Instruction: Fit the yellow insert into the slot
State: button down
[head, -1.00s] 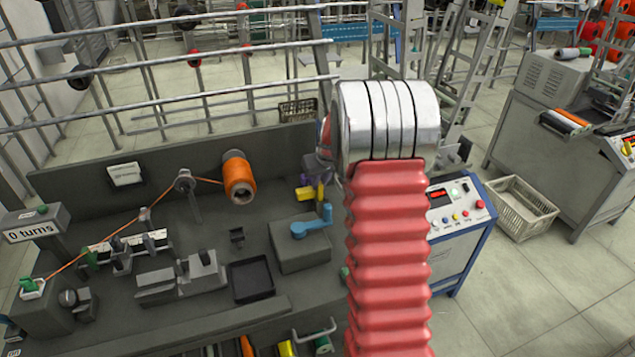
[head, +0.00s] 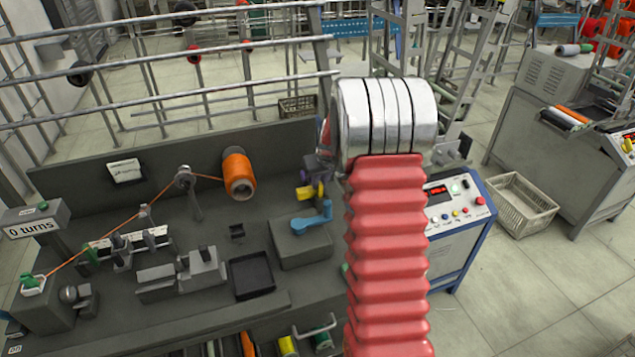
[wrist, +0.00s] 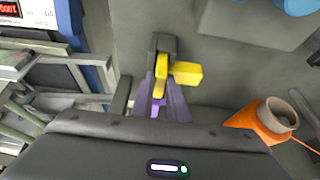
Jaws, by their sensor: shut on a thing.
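The yellow insert (wrist: 187,73) is in the wrist view, with one part between my purple-grey fingers and another sticking out to the right. My gripper (wrist: 160,90) is shut on it. A small dark grey piece (wrist: 163,43) lies just beyond the fingertips; I cannot tell if the insert touches it. In the head view the yellow insert (head: 308,193) shows left of my red arm sleeve, above the bench and near the blue part. My gripper (head: 306,176) is mostly hidden there behind my arm. I cannot make out the slot for sure.
A blue part (head: 313,220) sits on a grey block (head: 302,248). An orange bobbin (head: 239,175) with thread stands to the left, also in the wrist view (wrist: 268,122). A black tray (head: 250,276) is on the bench. A control panel (head: 455,205) stands at right.

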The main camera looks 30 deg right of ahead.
jog(key=c, duration=1.7)
grip_release()
jog(key=shift+o, duration=0.2)
jog(key=shift+r, duration=0.1)
jog(key=v, duration=1.3)
jog(key=shift+s+r, duration=0.2)
jog(key=shift+r, duration=0.05)
jog(key=shift+s, duration=0.1)
